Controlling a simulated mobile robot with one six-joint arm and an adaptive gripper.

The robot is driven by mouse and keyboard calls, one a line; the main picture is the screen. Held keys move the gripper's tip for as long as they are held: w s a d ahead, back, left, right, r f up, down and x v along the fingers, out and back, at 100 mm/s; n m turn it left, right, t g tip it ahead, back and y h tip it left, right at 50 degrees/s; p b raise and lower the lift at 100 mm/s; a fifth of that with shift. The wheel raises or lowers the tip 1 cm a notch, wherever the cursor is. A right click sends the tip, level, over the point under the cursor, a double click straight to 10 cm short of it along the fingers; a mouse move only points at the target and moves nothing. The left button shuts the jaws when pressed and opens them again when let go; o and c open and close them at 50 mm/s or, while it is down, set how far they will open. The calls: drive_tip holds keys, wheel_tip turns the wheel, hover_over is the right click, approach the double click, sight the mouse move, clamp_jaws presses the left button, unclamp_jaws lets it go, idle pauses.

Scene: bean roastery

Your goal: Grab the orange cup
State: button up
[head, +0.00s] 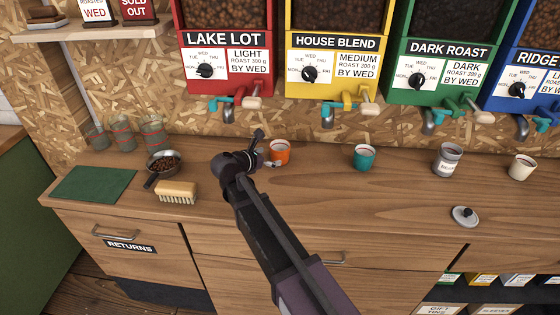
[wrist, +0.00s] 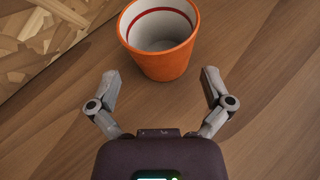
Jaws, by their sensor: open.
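The orange cup (head: 280,153) stands upright on the wooden counter, below the gap between the red and yellow dispensers. It also shows in the wrist view (wrist: 160,63), with a white inside and a red ring under the rim; it looks empty. My gripper (head: 264,148) is just left of the cup in the head view and hides a little of its side. In the wrist view my gripper (wrist: 160,80) is open, its two fingers spread wide. The cup is ahead of the fingers, roughly centred between them. Neither finger appears to touch it.
A pan of beans (head: 164,163), a brush (head: 177,193) and a green mat (head: 94,184) are left. Dispenser spouts (head: 228,111) hang above the counter's back.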

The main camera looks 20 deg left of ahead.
sight(281, 155)
drive_tip(key=shift+w, duration=0.15)
drive_tip(key=shift+b+x, duration=1)
drive_tip(key=shift+x, duration=1.6)
drive_tip(key=shift+d+f, duration=0.1)
drive_tip(key=c, duration=0.9)
